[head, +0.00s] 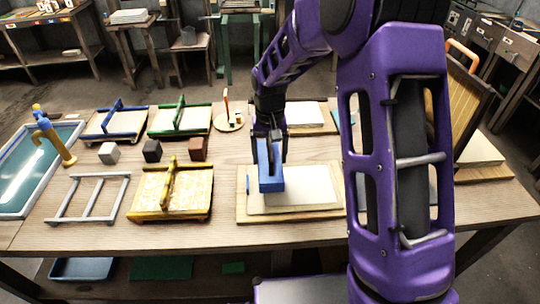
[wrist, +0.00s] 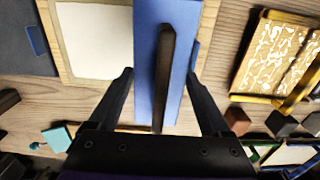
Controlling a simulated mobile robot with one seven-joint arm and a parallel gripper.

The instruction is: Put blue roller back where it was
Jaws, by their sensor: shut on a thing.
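The blue roller (head: 270,166) is in my gripper (head: 269,145), a long blue body with a dark brown bar along its middle. In the wrist view the roller (wrist: 150,60) fills the space between the two fingers of my gripper (wrist: 165,85). My gripper is shut on it. The roller is over the left part of a wooden board (head: 243,215) with a cream sheet (head: 305,192) on it. In the wrist view the sheet (wrist: 95,40) lies just left of the roller. I cannot tell whether the roller touches the board.
A yellow mould (head: 170,195) lies left of the board, with a grey rack (head: 90,198) beyond it. A grey block (head: 108,153), a black block (head: 152,150) and a brown block (head: 198,149) stand behind. Blue (head: 115,123) and green (head: 180,120) moulds are further back. A water tray (head: 38,165) is far left.

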